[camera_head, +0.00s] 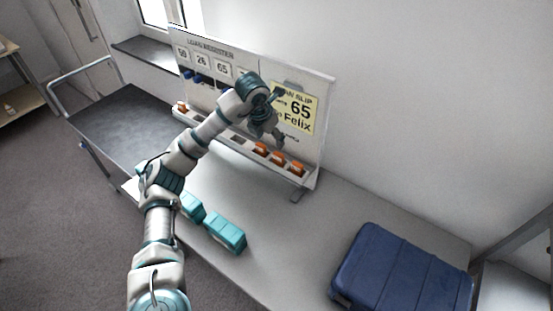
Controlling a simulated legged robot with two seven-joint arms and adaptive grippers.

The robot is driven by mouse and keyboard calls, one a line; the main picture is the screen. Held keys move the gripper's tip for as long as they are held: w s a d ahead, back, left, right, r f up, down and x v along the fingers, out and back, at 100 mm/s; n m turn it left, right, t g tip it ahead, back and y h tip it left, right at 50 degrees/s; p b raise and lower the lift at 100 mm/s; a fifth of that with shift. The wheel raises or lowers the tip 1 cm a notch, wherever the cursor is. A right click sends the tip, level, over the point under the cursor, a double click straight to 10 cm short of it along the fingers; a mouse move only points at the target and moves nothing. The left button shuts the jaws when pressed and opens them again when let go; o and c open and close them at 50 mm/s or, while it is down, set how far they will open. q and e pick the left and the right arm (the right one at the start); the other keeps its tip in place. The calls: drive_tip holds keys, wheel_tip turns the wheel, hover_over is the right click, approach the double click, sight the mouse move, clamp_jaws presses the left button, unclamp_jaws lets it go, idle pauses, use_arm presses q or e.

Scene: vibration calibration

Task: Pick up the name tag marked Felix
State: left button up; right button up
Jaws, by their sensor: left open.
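A white board (245,60) stands on the table with a row of number cards, among them 26 (201,61) and 65 (222,68). A yellow loan slip (305,97) on its right reads 65 and Felix. Orange tags sit in the slotted ledge (240,139) along the board's foot: one at the left end (182,108) and several at the right (277,159). Names on them are too small to read, so I cannot tell which is marked Felix. My left gripper (279,117) is open and empty, in front of the slip, above the right-hand tags. My right gripper is out of view.
Teal cases (225,233) lie on the light grey table (280,262), near its front edge. A dark blue case (400,270) lies at the front right. A dark-topped trolley (120,115) stands at left. Blue pieces (187,74) hang under the cards. The table's middle is clear.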

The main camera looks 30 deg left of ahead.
sight(278, 155)
use_arm(q)
drive_tip(key=f, duration=0.1)
drive_tip(key=w+d+f, duration=0.1)
drive_tip(key=f, duration=0.1)
drive_tip(key=w+f, duration=0.1)
drive_tip(key=f, duration=0.1)
drive_tip(key=shift+w+d, duration=0.1)
drive_tip(key=shift+d, duration=0.25)
drive_tip(key=x, duration=0.2)
drive_tip(key=a+x, duration=0.1)
drive_tip(key=x, duration=0.2)
drive_tip(key=shift+a+f, duration=0.15)
drive_tip(key=shift+f, duration=0.25)
drive_tip(key=shift+d+r, duration=0.1)
drive_tip(key=shift+d, duration=0.3)
drive_tip(key=c, duration=1.1)
